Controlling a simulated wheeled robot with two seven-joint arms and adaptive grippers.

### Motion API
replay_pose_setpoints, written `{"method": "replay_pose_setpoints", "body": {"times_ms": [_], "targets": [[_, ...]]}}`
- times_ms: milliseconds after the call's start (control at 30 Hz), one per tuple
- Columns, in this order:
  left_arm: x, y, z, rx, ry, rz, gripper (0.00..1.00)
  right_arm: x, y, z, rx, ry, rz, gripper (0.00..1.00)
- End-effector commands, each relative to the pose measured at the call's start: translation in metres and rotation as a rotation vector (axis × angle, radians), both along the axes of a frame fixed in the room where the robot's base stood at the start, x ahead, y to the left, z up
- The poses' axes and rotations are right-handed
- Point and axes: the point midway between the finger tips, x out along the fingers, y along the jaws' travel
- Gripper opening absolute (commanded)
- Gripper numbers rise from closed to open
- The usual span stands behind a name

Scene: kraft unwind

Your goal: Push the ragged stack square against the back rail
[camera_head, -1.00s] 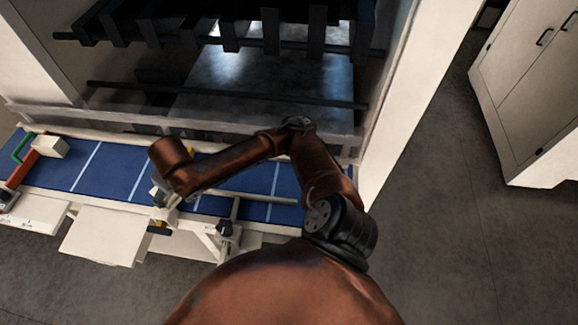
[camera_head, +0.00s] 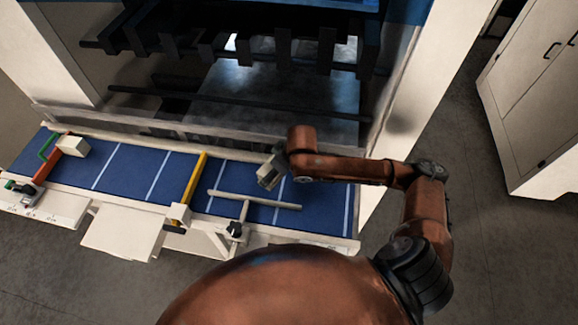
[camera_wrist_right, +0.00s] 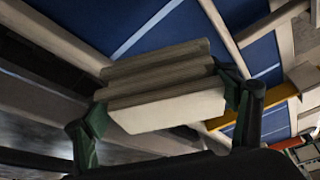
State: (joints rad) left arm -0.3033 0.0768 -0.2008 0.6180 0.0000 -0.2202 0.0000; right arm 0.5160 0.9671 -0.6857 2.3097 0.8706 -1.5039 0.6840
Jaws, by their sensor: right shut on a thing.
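The ragged stack (camera_wrist_right: 165,75) shows in the right wrist view as several pale layers with uneven, stepped edges. My right gripper (camera_wrist_right: 168,108) is shut on it, one finger at each end. In the head view my right gripper (camera_head: 264,179) is over the right half of the blue bed (camera_head: 225,206), behind a pale T-shaped bar (camera_head: 255,200). The stack is too small there to make out its layers. The pale back rail (camera_head: 125,136) runs along the bed's far edge; the gripper appears apart from it. My left gripper is not in view.
A yellow bar (camera_head: 194,181) crosses the bed left of the gripper. An orange bar (camera_head: 46,160), green handle (camera_head: 47,146) and pale block (camera_head: 73,146) are at the far left. A dark machine opening lies behind. The bed between yellow and orange bars is clear.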

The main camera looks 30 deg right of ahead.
Motion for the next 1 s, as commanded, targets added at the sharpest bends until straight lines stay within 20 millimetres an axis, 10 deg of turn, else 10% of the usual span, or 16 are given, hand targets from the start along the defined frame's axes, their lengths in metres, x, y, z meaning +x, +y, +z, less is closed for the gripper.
{"method": "replay_pose_setpoints", "body": {"times_ms": [100, 400, 1000], "targets": [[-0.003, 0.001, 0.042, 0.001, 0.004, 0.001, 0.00, -0.008, -0.008, 0.006, 0.000, 0.005, 0.170, 0.55], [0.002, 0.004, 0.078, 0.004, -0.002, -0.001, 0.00, -0.020, -0.019, -0.004, -0.001, -0.001, 0.436, 0.55], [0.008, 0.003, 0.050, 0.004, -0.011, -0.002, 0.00, -0.022, -0.020, -0.029, -0.001, -0.001, 0.463, 0.55]]}}
